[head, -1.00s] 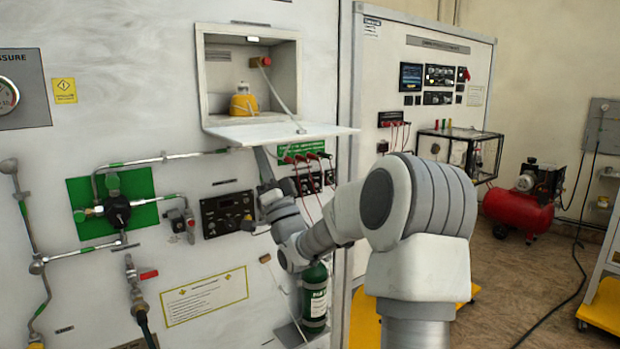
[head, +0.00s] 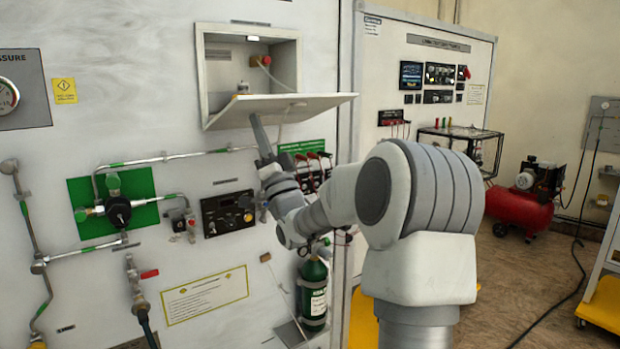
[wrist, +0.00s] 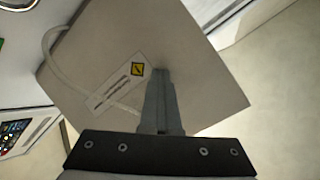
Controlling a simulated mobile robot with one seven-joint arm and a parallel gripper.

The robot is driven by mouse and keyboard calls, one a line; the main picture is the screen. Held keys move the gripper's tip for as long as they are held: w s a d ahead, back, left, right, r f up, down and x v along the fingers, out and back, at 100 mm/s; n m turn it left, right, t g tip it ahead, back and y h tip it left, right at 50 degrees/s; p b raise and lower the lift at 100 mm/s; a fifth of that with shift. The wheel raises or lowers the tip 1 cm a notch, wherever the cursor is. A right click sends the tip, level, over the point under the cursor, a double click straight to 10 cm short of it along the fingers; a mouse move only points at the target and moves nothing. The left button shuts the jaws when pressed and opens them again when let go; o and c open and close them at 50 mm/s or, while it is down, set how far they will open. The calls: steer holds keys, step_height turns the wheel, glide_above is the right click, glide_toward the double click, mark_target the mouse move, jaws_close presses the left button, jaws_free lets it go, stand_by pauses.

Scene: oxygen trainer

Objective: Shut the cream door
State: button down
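The cream door (head: 285,107) is a flap under the open wall box (head: 216,78), hinged along its lower edge. It is part-way up, tilted, with its free edge out from the wall. My gripper (head: 256,120) is beneath it, its fingers pointing up at the door's outer face. In the wrist view the fingers (wrist: 160,72) are together, with nothing seen between them, at a label on the door (wrist: 205,95); contact is hard to confirm. A yellow item (head: 243,90) in the box is mostly hidden behind the door.
A pale tube (head: 280,77) runs from a red fitting (head: 265,60) in the box; a pale tube (wrist: 60,72) also crosses the door's outer face. A green panel with red plugs (head: 308,155) and a green cylinder (head: 314,292) are near my arm.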

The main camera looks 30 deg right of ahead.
mark_target(256, 112)
steer(key=shift+r, duration=0.1)
steer(key=shift+w+r, duration=0.3)
steer(key=shift+r, duration=0.4)
steer(key=shift+w+r, duration=0.3)
steer(key=shift+r, duration=0.45)
steer(key=shift+w+r+p, duration=0.35)
steer(key=shift+r, duration=0.25)
steer(key=shift+w+r, duration=0.4)
steer(key=shift+r, duration=0.05)
steer(key=shift+p+x, duration=0.6)
steer(key=shift+x, duration=0.6)
steer(key=shift+w, duration=0.2)
